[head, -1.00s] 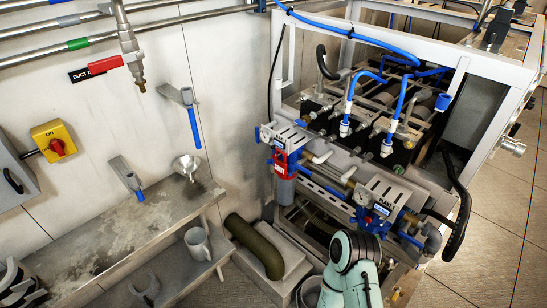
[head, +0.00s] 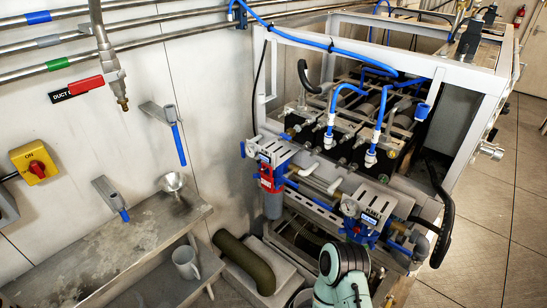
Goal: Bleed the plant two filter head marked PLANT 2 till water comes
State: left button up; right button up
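A filter head (head: 376,204) with a pale bracket, a small round gauge (head: 350,208) and blue fittings is at the front right of the frame. Its small plate seems to read PLANT, but I cannot make out the number. A second filter head (head: 270,152), with a blue cap, a red collar and a grey bowl (head: 273,204) below, is at the front left corner. A pale teal link of my arm rises from the bottom edge, just below the gauged head. Neither of my grippers shows. I see no water at either head.
A metal bench (head: 110,245) with a funnel (head: 173,182) and a grey mug (head: 186,262) stands at left. A dark curved hose (head: 245,262) lies low beside the white frame (head: 478,105). A black hose (head: 441,225) hangs at its right. Floor (head: 495,220) is clear at right.

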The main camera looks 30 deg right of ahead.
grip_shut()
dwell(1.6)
